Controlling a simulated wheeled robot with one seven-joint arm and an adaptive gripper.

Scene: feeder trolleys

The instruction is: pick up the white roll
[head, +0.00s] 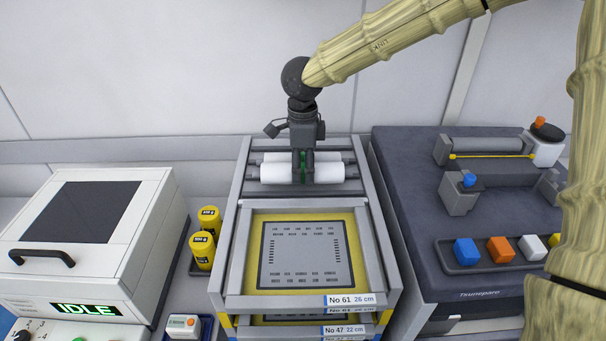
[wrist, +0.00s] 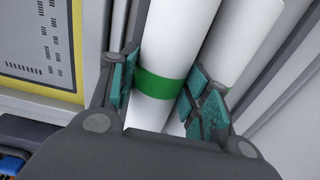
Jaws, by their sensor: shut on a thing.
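A white roll (head: 276,175) with a green band round its middle lies across the rack at the back of the middle trolley. My gripper (head: 303,173) comes down on it from above and is shut on it at the band. In the wrist view the teal finger pads of my gripper (wrist: 160,86) stand on both sides of the roll (wrist: 172,40). A second white roll (head: 274,157) lies parallel just behind it; it also shows in the wrist view (wrist: 246,48). Whether the held roll touches its supports is too small to tell.
A yellow-edged stencil frame (head: 250,280) lies in front of the rolls. A white machine (head: 90,220) and yellow jars (head: 202,250) stand to the left. A dark bench (head: 410,170) with a roller fixture and coloured blocks stands to the right. The wall is close behind.

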